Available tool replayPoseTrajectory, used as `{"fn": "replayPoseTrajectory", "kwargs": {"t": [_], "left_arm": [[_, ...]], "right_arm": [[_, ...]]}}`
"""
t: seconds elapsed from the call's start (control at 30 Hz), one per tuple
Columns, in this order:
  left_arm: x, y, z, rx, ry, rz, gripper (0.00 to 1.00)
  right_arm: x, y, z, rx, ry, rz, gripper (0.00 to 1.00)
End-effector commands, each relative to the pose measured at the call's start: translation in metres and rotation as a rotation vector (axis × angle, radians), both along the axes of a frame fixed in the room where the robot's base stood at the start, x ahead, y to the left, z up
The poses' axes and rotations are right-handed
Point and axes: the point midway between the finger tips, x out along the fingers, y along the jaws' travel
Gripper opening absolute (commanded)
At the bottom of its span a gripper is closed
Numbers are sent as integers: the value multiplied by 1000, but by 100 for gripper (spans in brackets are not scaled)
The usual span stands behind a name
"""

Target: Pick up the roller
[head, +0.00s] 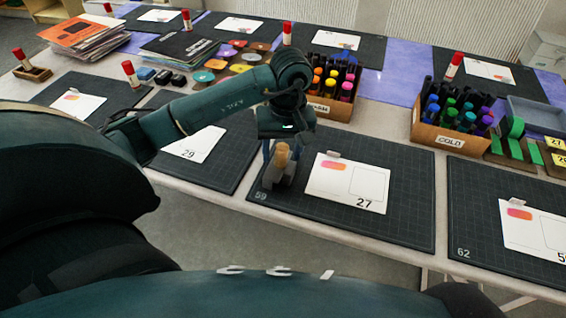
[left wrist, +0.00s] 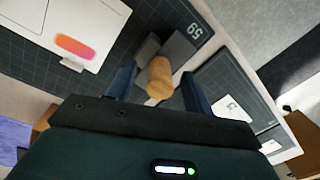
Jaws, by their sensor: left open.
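The roller has a tan wooden handle (head: 282,157) and a grey part (head: 281,182). It is on the dark mat (head: 405,215) marked 59, left of card 27. In the left wrist view the handle (left wrist: 160,78) points toward the camera, with grey parts (left wrist: 180,46) beyond it. My left gripper (head: 281,149) is directly above the roller, pointing down. Its blue fingers are open, one on each side of the handle, and they also show in the left wrist view (left wrist: 159,86). I cannot tell whether a finger touches the handle. My right gripper is not in view.
Card 27 (head: 348,184) lies close to the right of the roller. A WARM marker box (head: 333,105) stands behind it and a COLD marker box (head: 450,132) to the right. The table's front edge (head: 330,228) is near. The mat right of card 27 is clear.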

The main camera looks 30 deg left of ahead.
Motion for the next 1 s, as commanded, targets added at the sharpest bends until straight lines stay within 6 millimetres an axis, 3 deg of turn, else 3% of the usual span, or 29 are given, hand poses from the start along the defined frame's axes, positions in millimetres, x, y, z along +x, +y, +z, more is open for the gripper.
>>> {"fn": "replayPoseTrajectory", "kwargs": {"t": [0.13,0.37,1.0], "left_arm": [[-1,1,-12,-1,-1,-1,52],[-1,1,-13,0,-1,-1,51],[-1,1,-12,1,-1,0,0]], "right_arm": [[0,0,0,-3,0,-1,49],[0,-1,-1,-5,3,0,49],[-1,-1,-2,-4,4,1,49]]}}
